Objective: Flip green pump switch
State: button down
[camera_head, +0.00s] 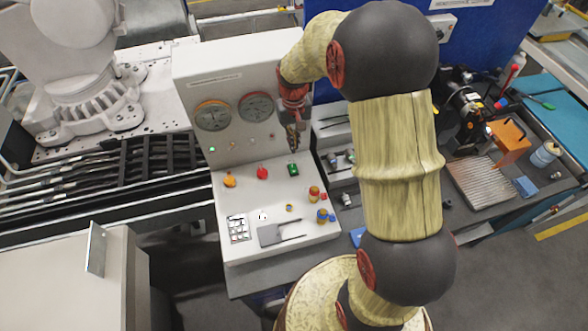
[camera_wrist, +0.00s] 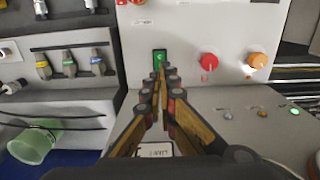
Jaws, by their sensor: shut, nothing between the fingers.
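The green switch (camera_head: 293,169) is a small green block on the sloped top of a white control console (camera_head: 205,215). It is the rightmost of a row, beside a red knob (camera_head: 262,172) and an orange knob (camera_head: 230,180). My gripper (camera_head: 293,148) points down just above and behind the green switch, close to the console's upright panel. In the wrist view the shut, empty fingertips (camera_wrist: 160,72) lie right in front of the green switch (camera_wrist: 159,58), partly covering its lower end. I cannot tell whether they touch it. The switch's position is too small to read.
The console's upright panel with two round gauges (camera_head: 213,115) stands close behind the knobs. A workbench with tools and an orange holder (camera_head: 511,140) is to the right.

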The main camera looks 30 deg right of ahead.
aim_at(294, 173)
notch_tip(294, 173, down, 14)
jog(key=shift+s+r, duration=0.1)
dwell(0.7)
